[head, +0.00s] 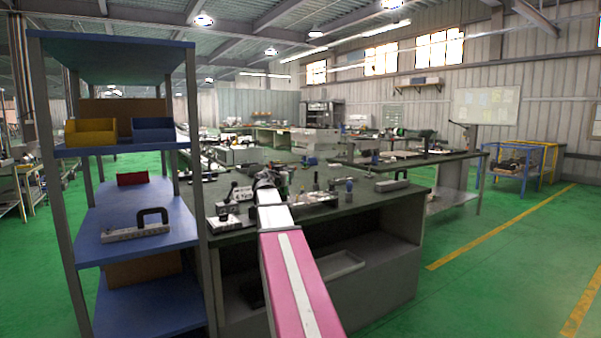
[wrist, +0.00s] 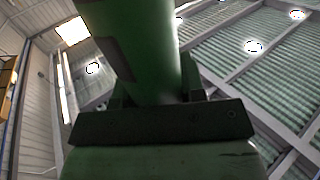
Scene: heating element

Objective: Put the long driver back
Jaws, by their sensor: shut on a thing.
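My gripper (head: 268,181) is at the end of my outstretched arm, above the near workbench (head: 375,207). In the wrist view my gripper (wrist: 155,98) is shut on a thick green cylinder (wrist: 140,45), which looks like the handle of the long driver. The wrist camera faces up to the roof, so the driver's tip and the bench below are out of that view. In the head view the held driver is small and mostly hidden by my arm. A holder for it cannot be made out clearly.
On the bench, small tools and fixtures crowd around my gripper, with a blue-topped upright item (head: 349,187) to the right. A grey block with a handle (head: 393,182) lies near the right end. A blue shelf rack (head: 137,222) stands close at left.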

